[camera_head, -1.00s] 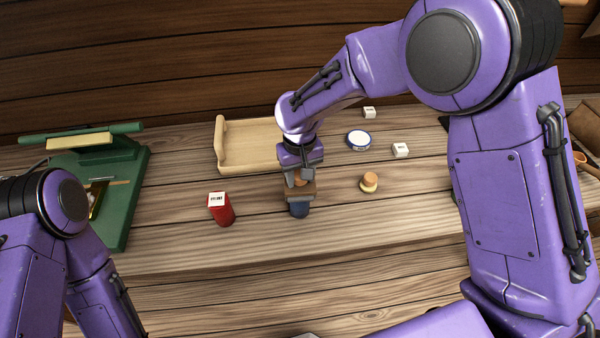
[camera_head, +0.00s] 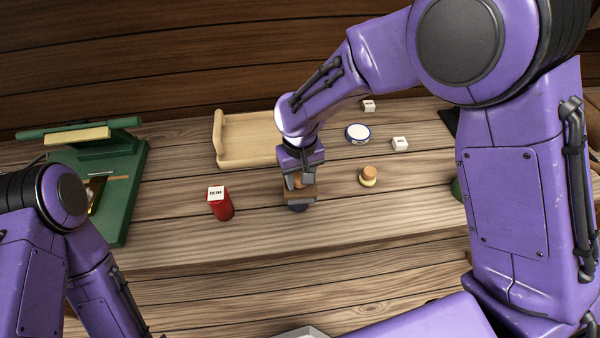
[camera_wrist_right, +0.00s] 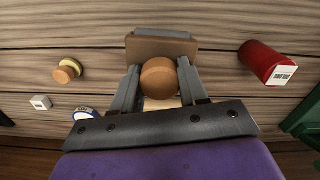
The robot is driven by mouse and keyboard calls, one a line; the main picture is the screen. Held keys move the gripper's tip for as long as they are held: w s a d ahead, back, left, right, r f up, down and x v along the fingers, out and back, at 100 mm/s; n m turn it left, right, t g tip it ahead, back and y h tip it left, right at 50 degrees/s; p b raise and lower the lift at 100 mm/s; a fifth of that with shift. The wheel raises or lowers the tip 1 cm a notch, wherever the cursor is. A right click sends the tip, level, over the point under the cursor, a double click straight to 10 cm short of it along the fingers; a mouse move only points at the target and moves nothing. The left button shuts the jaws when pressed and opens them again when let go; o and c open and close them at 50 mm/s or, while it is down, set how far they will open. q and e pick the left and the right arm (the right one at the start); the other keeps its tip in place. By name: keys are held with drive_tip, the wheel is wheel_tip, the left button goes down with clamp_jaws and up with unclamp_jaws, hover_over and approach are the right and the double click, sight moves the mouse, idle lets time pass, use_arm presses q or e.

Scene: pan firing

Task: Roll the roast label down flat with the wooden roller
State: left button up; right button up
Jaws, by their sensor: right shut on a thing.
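My right gripper (camera_head: 299,182) is shut on a wooden tool with a round orange-brown knob (camera_wrist_right: 159,78) and a flat brown block (camera_wrist_right: 160,47); I take it for the roller. The block (camera_head: 300,195) sits over a dark blue container (camera_head: 299,208), hiding most of it. I cannot tell whether they touch. No label shows on the blue container.
A pale wooden tray (camera_head: 238,158) lies behind the gripper. To the right are a cork-topped piece (camera_head: 368,176), a round blue-and-white tin (camera_head: 357,134) and white cubes (camera_head: 400,144) (camera_head: 368,106). A green stand (camera_head: 122,185) is at the left. The front table strip is clear.

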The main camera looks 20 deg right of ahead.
drive_tip(key=shift+w, duration=0.1)
drive_tip(key=shift+w+d+f, duration=0.1)
drive_tip(key=shift+w, duration=0.5)
drive_tip(key=shift+w+d, duration=0.15)
drive_tip(key=shift+w, duration=0.6)
wheel_tip(320, 180, up, 7)
idle(0.7)
